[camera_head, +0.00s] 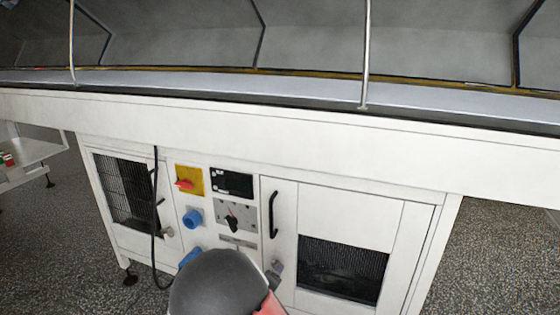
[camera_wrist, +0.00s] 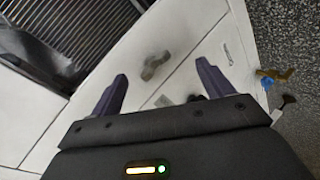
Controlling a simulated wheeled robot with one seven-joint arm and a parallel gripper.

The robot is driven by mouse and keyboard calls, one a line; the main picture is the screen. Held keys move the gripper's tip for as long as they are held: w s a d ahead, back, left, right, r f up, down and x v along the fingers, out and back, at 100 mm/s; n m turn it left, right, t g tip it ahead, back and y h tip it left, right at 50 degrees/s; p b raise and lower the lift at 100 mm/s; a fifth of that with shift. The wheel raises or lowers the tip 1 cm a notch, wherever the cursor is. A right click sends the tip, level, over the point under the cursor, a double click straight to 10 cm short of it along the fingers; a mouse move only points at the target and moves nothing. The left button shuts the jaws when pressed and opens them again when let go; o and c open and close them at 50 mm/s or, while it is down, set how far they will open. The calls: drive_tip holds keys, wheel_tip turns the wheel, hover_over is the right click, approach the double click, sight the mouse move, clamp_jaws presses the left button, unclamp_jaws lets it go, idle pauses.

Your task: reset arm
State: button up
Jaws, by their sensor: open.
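My gripper (camera_wrist: 158,92) shows in the wrist view with its two dark fingers spread apart and nothing between them. Beyond the fingers is the white front of the machine cabinet, with a blurred handle or latch (camera_wrist: 155,65) on it. In the head view the rounded dark grey part low in the middle is a part of my arm; the gripper itself cannot be made out there. The arm stands in front of the white machine cabinet (camera_head: 415,225) and hides part of its lower front.
The cabinet carries a yellow panel with a red switch (camera_head: 185,183), blue sockets (camera_head: 192,218), a black door handle (camera_head: 273,214) and a hanging black cable (camera_head: 155,220). A long conveyor (camera_head: 250,85) runs above. A white side table (camera_head: 35,152) stands left. Speckled floor (camera_head: 500,250) is open at right.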

drive_tip(key=s+d+r+m+g+y, duration=0.2)
drive_tip(key=s+d+r+m+y, duration=0.15)
drive_tip(key=s+r, duration=0.4)
drive_tip(key=s+d+r+m+g+y, duration=0.2)
drive_tip(key=s+d+r+y, duration=0.15)
drive_tip(key=r, duration=0.65)
drive_tip(key=s+d+r+m+g+h, duration=0.1)
drive_tip(key=s+d+r+m+h, duration=0.1)
drive_tip(key=s+d, duration=0.3)
drive_tip(key=s+d+r+m+g+h, duration=0.1)
drive_tip(key=s+d, duration=0.5)
drive_tip(key=s, duration=0.8)
drive_tip(key=shift+d+r+m+g+h, duration=0.3)
drive_tip(key=shift+r+m+h, duration=0.15)
drive_tip(key=shift+r, duration=0.45)
drive_tip(key=shift+c, duration=0.3)
